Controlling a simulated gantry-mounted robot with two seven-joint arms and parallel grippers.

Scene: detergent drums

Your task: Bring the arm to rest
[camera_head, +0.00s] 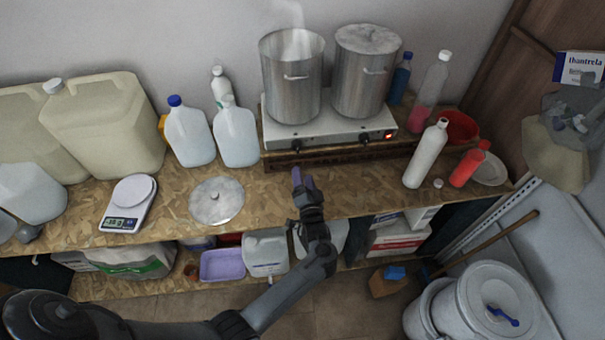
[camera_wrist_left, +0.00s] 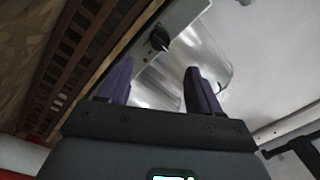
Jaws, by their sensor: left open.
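My left arm reaches in from the lower left in the head view. My left gripper (camera_head: 303,180) is over the front part of the chipboard worktop (camera_head: 355,188), in front of the hot plate (camera_head: 325,131). In the left wrist view, the two purple fingers of the left gripper (camera_wrist_left: 158,85) stand apart with nothing held between them. Beyond them are a black knob (camera_wrist_left: 160,38) and shiny metal of the hot plate and pots. My right gripper is not in view.
A steaming open pot (camera_head: 292,82) and a lidded pot (camera_head: 366,75) stand on the hot plate. A loose lid (camera_head: 217,201) and a scale (camera_head: 128,204) lie left of the gripper. A white bottle (camera_head: 426,155) stands right. White buckets (camera_head: 490,300) stand on the floor.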

